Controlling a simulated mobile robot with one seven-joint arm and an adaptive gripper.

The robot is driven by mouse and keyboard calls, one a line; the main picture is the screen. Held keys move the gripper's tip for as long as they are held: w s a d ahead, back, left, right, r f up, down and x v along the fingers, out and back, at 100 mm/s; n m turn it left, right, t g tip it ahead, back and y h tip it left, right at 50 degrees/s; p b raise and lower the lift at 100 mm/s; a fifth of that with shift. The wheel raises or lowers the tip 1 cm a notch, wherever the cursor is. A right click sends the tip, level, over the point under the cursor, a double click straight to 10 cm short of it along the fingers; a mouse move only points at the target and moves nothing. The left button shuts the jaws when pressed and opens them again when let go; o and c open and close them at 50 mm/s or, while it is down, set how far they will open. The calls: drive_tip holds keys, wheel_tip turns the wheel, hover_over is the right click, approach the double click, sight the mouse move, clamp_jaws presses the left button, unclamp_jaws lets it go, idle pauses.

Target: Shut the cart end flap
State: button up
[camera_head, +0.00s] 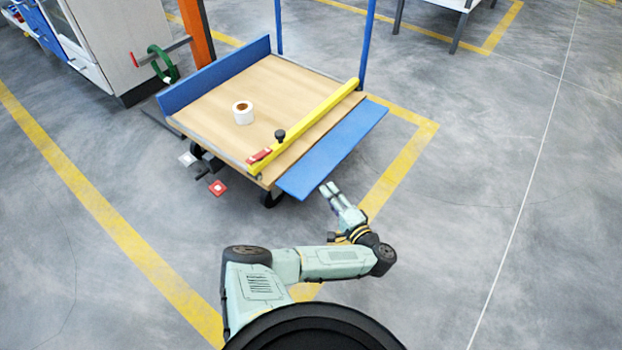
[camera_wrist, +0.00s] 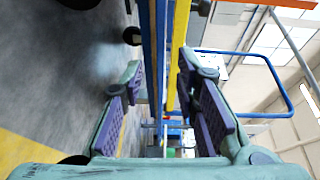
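The cart (camera_head: 262,90) has a blue end flap (camera_head: 335,148) on its near right end. This flap is folded down, sticking out roughly level from the wooden deck. My gripper (camera_head: 328,187) is just outside the flap's outer long edge, near its front half. In the wrist view my gripper (camera_wrist: 160,68) has its fingers spread with nothing held. The blue flap (camera_wrist: 153,45) shows edge-on ahead between the fingers, with the yellow bar beside it. I cannot tell whether a finger touches the flap.
A yellow bar (camera_head: 318,120) with a black knob lies across the deck near the flap. A white roll (camera_head: 243,113) stands on the deck. The opposite blue flap (camera_head: 215,75) is upright. Red and white pedals (camera_head: 217,188) sit at the cart's left side. Floor on the right is clear.

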sight(313, 172)
drive_tip(key=b+x, duration=0.2)
drive_tip(key=x, duration=0.8)
drive_tip(key=shift+w+a, duration=0.1)
drive_tip(key=shift+w, duration=0.15)
drive_tip(key=shift+c, duration=0.4)
clamp_jaws()
